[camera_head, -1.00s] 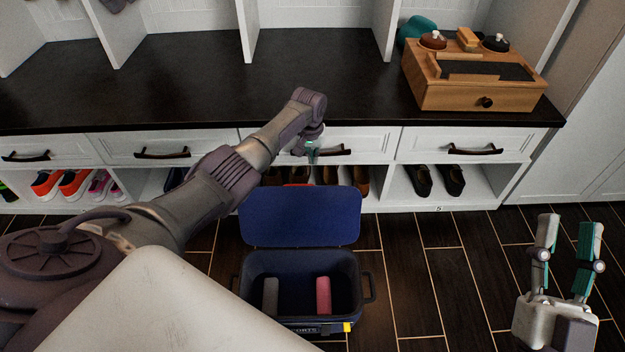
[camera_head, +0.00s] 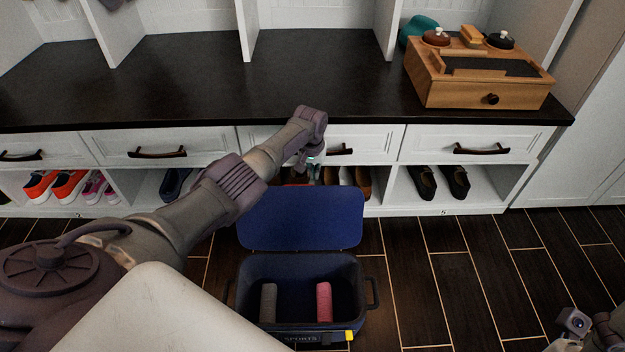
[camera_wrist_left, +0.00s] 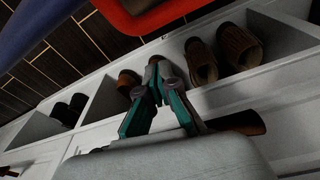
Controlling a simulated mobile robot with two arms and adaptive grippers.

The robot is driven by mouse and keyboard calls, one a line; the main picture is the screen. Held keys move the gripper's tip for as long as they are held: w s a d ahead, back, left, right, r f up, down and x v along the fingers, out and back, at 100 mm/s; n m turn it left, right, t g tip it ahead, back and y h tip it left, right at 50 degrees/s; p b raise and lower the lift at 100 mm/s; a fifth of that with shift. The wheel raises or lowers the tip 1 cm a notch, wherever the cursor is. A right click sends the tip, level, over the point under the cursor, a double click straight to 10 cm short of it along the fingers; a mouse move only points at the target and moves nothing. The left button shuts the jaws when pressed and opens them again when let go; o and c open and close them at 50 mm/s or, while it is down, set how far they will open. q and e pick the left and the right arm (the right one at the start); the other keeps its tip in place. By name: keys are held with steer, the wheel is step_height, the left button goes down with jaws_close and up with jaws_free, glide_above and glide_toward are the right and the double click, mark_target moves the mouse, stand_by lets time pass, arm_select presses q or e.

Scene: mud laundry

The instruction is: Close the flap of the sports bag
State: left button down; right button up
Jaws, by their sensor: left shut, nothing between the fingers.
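The blue sports bag (camera_head: 361,283) stands open on the floor in the head view. Its blue flap (camera_head: 300,218) is tilted up and back, on the side toward the bench. A grey roll (camera_head: 268,302) and a pink roll (camera_head: 324,302) are inside. My left gripper (camera_head: 313,174) is behind the flap's top edge, in front of the shoe cubbies, pointing down. In the left wrist view its teal fingers (camera_wrist_left: 156,70) are shut and empty. Part of my right arm shows at the bottom right corner; its finger state is unclear.
The white bench (camera_head: 270,80) with a dark top, drawers and shoe cubbies runs close behind the flap. Black shoes (camera_head: 440,182) sit in one cubby. A wooden box (camera_head: 478,88) stands on the bench. The floor right of the bag is clear.

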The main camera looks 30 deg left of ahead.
arm_select(q)
steer(key=s, duration=0.2)
steer(key=s+d+p, duration=0.1)
steer(key=shift+r, duration=0.4)
steer(key=shift+d, duration=0.1)
